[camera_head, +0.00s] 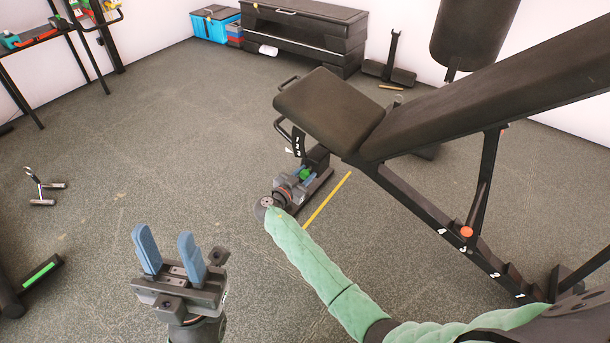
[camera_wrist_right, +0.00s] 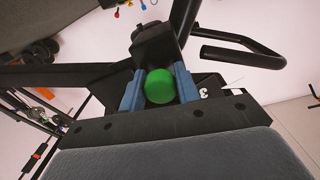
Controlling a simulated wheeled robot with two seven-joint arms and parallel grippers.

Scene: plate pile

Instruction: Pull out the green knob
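The green knob (camera_wrist_right: 160,86) is a round ball on the bench frame below the seat. In the right wrist view it sits between the two blue fingers of my right gripper (camera_wrist_right: 159,92). The fingers stand close on either side of it; whether they press on it I cannot tell. In the head view my right gripper (camera_head: 297,178) is under the front of the seat, with a green patch of the knob (camera_head: 305,174) showing. My left gripper (camera_head: 170,254) is at the lower left, its blue fingers apart, with nothing between them.
The black weight bench (camera_head: 330,108) has its seat above my right gripper and its backrest to the right. A yellow stick (camera_head: 327,200) lies on the floor nearby. A black chest (camera_head: 300,35) stands at the back wall. The floor at left centre is mostly clear.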

